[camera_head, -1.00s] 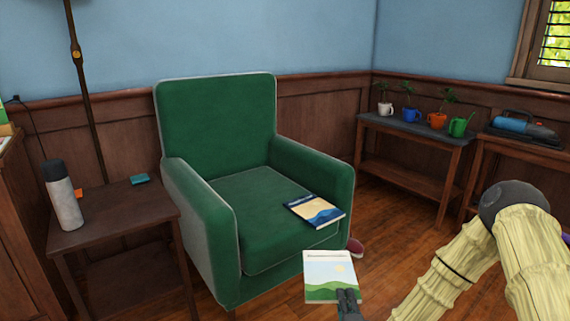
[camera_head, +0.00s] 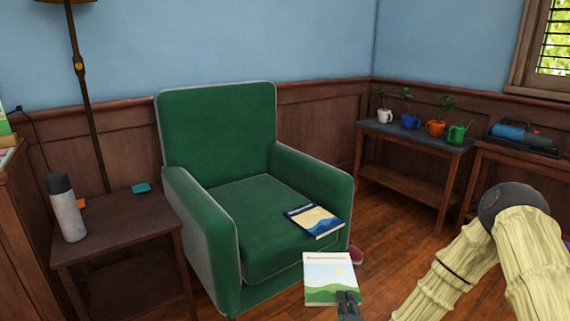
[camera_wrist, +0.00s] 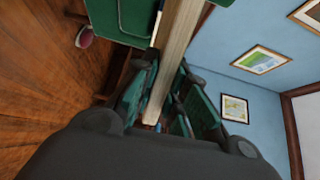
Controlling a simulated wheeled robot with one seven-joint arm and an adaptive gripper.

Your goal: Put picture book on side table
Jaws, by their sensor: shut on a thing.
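My gripper (camera_head: 347,297) is shut on a picture book (camera_head: 331,274) with a pale sky, a sun and green hills on its cover. It holds the book by its lower edge, in front of the green armchair. In the wrist view the fingers (camera_wrist: 160,100) grip the book (camera_wrist: 176,50), seen edge-on with its pages showing. The wooden side table (camera_head: 122,221) stands at the left beside the armchair. On it are a grey bottle with a dark cap (camera_head: 65,208), a small teal item (camera_head: 141,188) and a small orange item (camera_head: 81,203).
The green armchair (camera_head: 216,130) has a blue and yellow book (camera_head: 315,220) on its seat. A bench (camera_head: 410,133) at the back right bears several plants and pots. A reddish shoe-like thing (camera_head: 357,255) lies on the floor. The front middle of the side table is clear.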

